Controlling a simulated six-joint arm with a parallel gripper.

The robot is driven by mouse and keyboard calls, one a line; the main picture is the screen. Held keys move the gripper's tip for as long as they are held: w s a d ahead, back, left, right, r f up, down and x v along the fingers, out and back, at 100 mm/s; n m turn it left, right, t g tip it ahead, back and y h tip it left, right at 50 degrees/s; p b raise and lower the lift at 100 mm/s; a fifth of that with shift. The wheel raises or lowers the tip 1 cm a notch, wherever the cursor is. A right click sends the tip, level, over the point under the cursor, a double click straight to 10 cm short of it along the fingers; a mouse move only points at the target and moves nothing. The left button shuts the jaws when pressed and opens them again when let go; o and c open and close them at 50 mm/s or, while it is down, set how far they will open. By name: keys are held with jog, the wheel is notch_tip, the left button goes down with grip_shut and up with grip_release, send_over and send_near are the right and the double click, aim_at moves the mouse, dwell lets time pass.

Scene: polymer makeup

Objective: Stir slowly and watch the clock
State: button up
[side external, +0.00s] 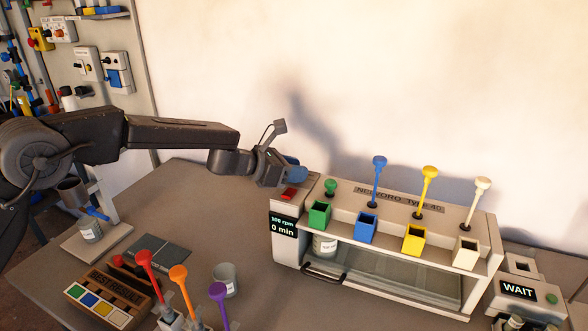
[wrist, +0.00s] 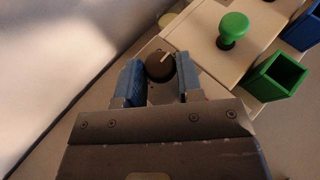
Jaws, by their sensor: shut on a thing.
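My gripper (side external: 290,172) is at the top left end of the white stirring machine (side external: 345,200). In the wrist view its blue fingers (wrist: 158,78) are shut on a dark round knob (wrist: 160,66) with a pale pointer line. In the side view the gripper hides the knob. The machine's display (side external: 283,226) reads "100 rpm" and "0 min". A red button (side external: 289,193) sits just above the display. A labelled grey pot (side external: 324,245) stands inside the machine at its left end, under the green hopper (side external: 319,214).
A green plunger (wrist: 232,28) stands right of my gripper, with blue (side external: 367,227), yellow (side external: 413,238) and cream (side external: 466,251) hoppers further along. A device reading "WAIT" (side external: 518,289) is at the right. An empty-looking pot (side external: 225,279) and a "BEST RESULT" rack (side external: 108,290) stand in front.

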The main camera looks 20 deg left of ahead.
jog(key=shift+s+d+r+n+t+y, duration=0.1)
jog(key=shift+n+t+y, duration=0.3)
jog(key=shift+n+y, duration=0.2)
jog(key=shift+d+r+n+t+y, duration=0.1)
jog(key=shift+n+t+y, duration=0.3)
jog(key=shift+n+y, duration=0.2)
jog(key=o, duration=0.9)
jog(key=shift+f, duration=0.15)
jog(key=shift+a, duration=0.1)
jog(key=v, duration=1.3)
jog(key=shift+s, duration=0.35)
jog(key=shift+w+a+r, duration=0.1)
jog(key=shift+a+r, duration=0.05)
jog(key=shift+r, duration=0.05)
